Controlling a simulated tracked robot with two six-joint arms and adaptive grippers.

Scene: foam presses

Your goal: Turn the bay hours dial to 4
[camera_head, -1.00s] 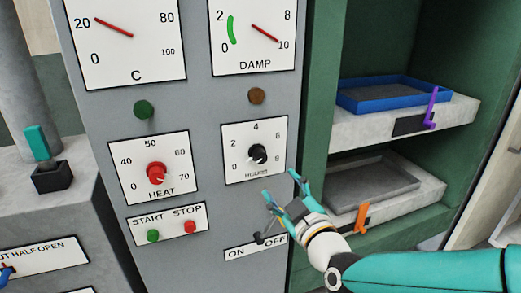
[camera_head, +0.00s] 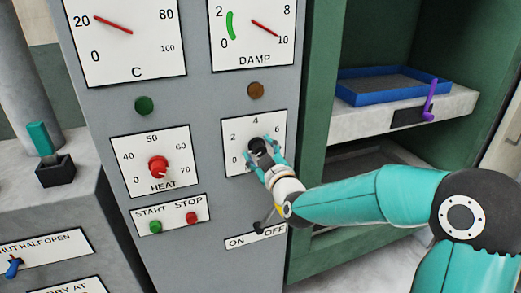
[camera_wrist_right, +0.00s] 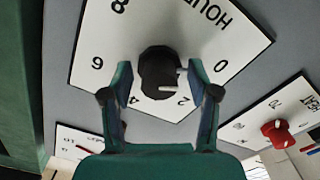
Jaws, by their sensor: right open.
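The hours dial is a black knob (camera_head: 256,145) on a white plate marked 0 to 8, on the grey panel. My right gripper (camera_head: 264,149) is at the dial with its teal fingers open, one on each side of the knob. In the right wrist view the knob (camera_wrist_right: 158,72) stands between the two fingers (camera_wrist_right: 160,75), with gaps on both sides. A white mark on the knob shows on the side of 0 and 2; its exact reading is unclear. My left gripper is not in view.
The red heat knob (camera_head: 158,166) is left of the dial. The start and stop buttons (camera_head: 174,221) and an on/off switch (camera_head: 258,229) are below. At right, an open bay holds a blue tray (camera_head: 390,93) on a shelf with a purple handle (camera_head: 430,100).

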